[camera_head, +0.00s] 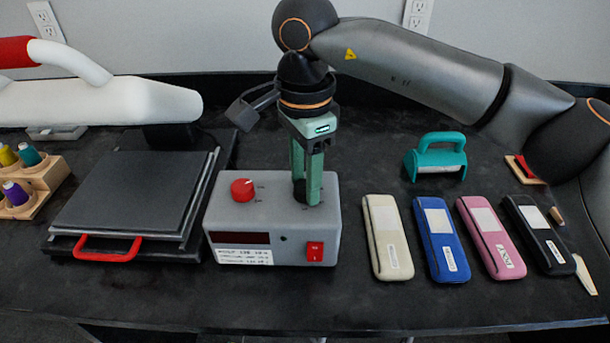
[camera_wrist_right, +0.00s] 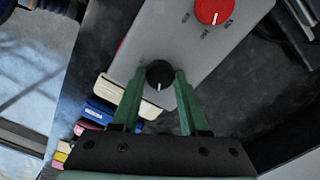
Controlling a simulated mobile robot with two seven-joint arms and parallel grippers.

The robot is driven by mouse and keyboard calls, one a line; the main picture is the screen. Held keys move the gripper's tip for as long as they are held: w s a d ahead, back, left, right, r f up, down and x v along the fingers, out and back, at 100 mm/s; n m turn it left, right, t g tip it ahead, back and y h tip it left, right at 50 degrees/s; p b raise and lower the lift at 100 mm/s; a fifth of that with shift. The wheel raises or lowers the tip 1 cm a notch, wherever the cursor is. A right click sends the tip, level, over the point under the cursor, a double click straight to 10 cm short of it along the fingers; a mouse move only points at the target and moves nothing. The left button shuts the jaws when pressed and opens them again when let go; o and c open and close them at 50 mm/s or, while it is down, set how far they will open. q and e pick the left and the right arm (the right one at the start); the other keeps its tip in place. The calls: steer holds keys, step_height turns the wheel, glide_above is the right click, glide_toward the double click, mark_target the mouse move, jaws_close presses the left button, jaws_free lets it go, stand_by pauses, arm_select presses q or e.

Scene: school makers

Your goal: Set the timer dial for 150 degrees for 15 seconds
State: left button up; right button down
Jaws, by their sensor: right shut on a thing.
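A grey control box (camera_head: 225,220) stands in the middle of the table. It has a red dial (camera_head: 243,189) on its top left, a red switch (camera_head: 315,251) on its front and a dark display (camera_head: 238,238). My right gripper (camera_head: 307,195) points down at the top right of the box. Its green fingers are shut on a black dial, which shows between the fingertips in the right wrist view (camera_wrist_right: 159,74). A white pointer mark shows on the black dial. The red dial also shows in the right wrist view (camera_wrist_right: 213,11). My left gripper is not in view.
A flat press (camera_head: 130,205) with a red handle (camera_head: 107,247) stands left of the box. Several pencil cases, including a cream one (camera_head: 387,240), lie to the right. A teal handled tool (camera_head: 436,158) is behind them. A spool rack (camera_head: 35,190) is at far left.

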steer(key=shift+m, duration=1.1)
steer(key=m, duration=0.3)
steer(key=shift+m, duration=0.4)
steer(key=m, duration=0.5)
steer(key=shift+m, duration=0.3)
steer(key=shift+c, duration=2.1)
jaws_free()
steer(key=shift+r, duration=0.1)
